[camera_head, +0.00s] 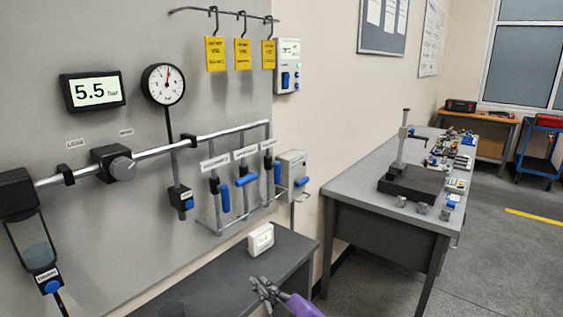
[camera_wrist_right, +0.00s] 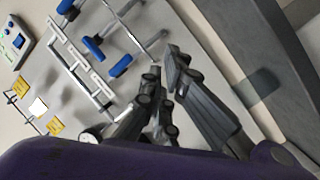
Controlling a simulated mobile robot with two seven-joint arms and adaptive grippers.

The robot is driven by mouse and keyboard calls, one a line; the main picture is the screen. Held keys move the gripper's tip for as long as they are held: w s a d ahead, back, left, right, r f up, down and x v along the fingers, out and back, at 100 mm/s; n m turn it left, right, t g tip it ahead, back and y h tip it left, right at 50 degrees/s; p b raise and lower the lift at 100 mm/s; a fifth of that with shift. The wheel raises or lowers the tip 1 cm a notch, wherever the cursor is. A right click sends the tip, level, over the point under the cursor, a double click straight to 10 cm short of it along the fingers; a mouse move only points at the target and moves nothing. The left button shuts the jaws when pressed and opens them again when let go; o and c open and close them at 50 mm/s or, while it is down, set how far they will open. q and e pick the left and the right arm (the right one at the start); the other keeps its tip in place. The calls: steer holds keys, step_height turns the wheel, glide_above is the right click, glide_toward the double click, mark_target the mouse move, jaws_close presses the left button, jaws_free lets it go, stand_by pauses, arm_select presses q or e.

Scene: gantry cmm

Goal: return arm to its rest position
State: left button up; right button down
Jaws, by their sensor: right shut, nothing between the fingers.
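My right gripper (camera_head: 263,287) shows at the bottom middle of the head view, in front of the dark grey shelf (camera_head: 205,272) below the wall panel. Its purple wrist part is at the lower right of its fingers. In the right wrist view, the dark fingers of the right gripper (camera_wrist_right: 163,68) point up toward the panel and the shelf edge. They are shut and hold nothing. My left gripper is not in the head view.
The panel carries a pipe (camera_head: 208,137), a pressure gauge (camera_head: 163,84), a display reading 5.5 bar (camera_head: 93,91) and blue-handled valves (camera_head: 246,180). A small white box (camera_head: 260,239) stands on the shelf. A grey table (camera_head: 350,187) stands at right; floor beyond is open.

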steer(key=s+d+f+m+h, duration=0.4)
steer(key=s+d+f+m, duration=0.3)
steer(key=s+d+f, duration=0.45)
steer(key=s+d+f+m+g+h, duration=0.1)
steer(key=s+d+f, duration=0.3)
steer(key=s, duration=0.5)
steer(key=s+d+f+m+g+h, duration=0.2)
steer(key=s+d+f+m, duration=0.1)
steer(key=s+f, duration=0.5)
steer(key=s+d+f+m+g+h+p, duration=0.1)
steer(key=s+d+f+m+g+h, duration=0.1)
steer(key=s+d+f, duration=0.3)
steer(key=s+f, duration=0.1)
steer(key=s, duration=0.3)
steer(key=shift+s+m, duration=0.3)
steer(key=shift+m, duration=0.1)
steer(key=c, duration=2.5)
jaws_free()
steer(key=shift+f, duration=0.1)
